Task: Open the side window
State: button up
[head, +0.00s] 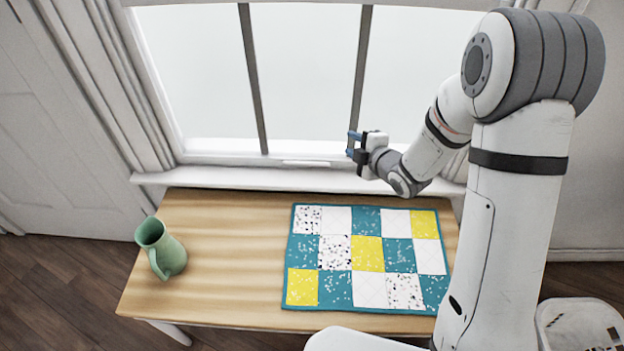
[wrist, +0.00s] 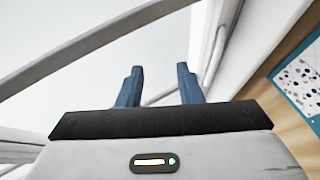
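The window (head: 310,80) fills the back wall in the head view, with pale glass and two grey vertical bars (head: 253,80). Its white bottom rail (head: 230,158) sits just above the sill, with a small pale strip (head: 305,162) near its middle. I cannot tell whether the window is fully shut. My gripper (head: 352,144) is in front of the lower glass by the right bar, a little above the sill, pointing left. In the wrist view my gripper (wrist: 160,85) has its two blue fingers apart, with nothing visibly clamped between them. Any contact with the window is unclear.
A wooden table (head: 215,240) stands below the sill (head: 240,180). A green jug (head: 165,253) stands at its left, and a patchwork quilt (head: 368,252) covers its right part. The table between them is clear. A white basket (head: 580,325) is at the lower right.

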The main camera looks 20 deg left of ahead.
aim_at(309, 163)
jog(key=s+a+f+n+g+y+b, duration=0.1)
jog(key=s+a+f+n+y+b, duration=0.15)
jog(key=f, duration=0.25)
jog(key=s+a+f+n+y+b, duration=0.1)
jog(key=a+f+n+y+b, duration=0.15)
jog(key=f, duration=0.25)
jog(key=shift+m+h, duration=0.3)
jog(key=shift+h, duration=0.1)
jog(key=x, duration=0.8)
jog(key=shift+a+f+b, duration=0.15)
jog(key=shift+a+b, duration=0.15)
jog(key=shift+a, duration=0.05)
jog(key=shift+c, duration=0.4)
grip_shut()
